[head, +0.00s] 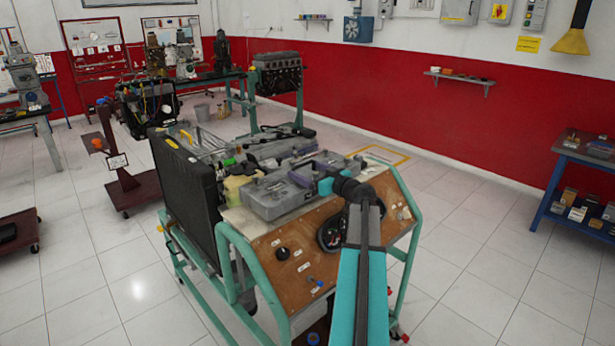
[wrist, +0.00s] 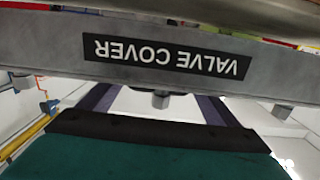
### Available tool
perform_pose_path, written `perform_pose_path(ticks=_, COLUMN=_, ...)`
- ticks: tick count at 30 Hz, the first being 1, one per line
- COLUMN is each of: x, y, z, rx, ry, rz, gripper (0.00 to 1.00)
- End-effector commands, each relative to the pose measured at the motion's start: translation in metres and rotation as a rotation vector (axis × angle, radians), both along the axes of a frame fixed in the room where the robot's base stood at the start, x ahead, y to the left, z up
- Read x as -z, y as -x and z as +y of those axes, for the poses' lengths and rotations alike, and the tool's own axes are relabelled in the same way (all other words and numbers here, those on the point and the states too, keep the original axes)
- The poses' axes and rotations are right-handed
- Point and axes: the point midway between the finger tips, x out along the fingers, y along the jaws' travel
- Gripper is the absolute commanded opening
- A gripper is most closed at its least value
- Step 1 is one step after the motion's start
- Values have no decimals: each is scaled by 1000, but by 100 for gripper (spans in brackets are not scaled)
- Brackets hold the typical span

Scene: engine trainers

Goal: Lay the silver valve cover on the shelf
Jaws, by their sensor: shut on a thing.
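The silver valve cover (head: 272,197) is a grey, box-like piece at the top of the engine trainer (head: 290,247). In the wrist view the valve cover (wrist: 50,42) spans the picture, close up, with its black "VALVE COVER" label upside down. I cannot tell whether the cover touches the engine below. A wall shelf (head: 460,79) with small items hangs on the red-and-white wall at right.
A blue rack (head: 562,185) with boxes stands at the right edge. A smaller shelf (head: 313,19) hangs on the back wall. Another engine on a stand (head: 277,78) is behind the trainer. Tiled floor is clear between the trainer and the right wall.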

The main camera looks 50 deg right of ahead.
Motion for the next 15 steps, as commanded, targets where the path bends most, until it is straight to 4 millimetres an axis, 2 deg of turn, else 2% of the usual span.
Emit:
perform_pose_path(ticks=9, x=16, y=0, z=-1, rx=1, ry=-1, rz=-4, gripper=27)
perform_pose_path(ticks=15, x=20, y=1, z=-1, rx=1, ry=-1, rz=-5, gripper=27)
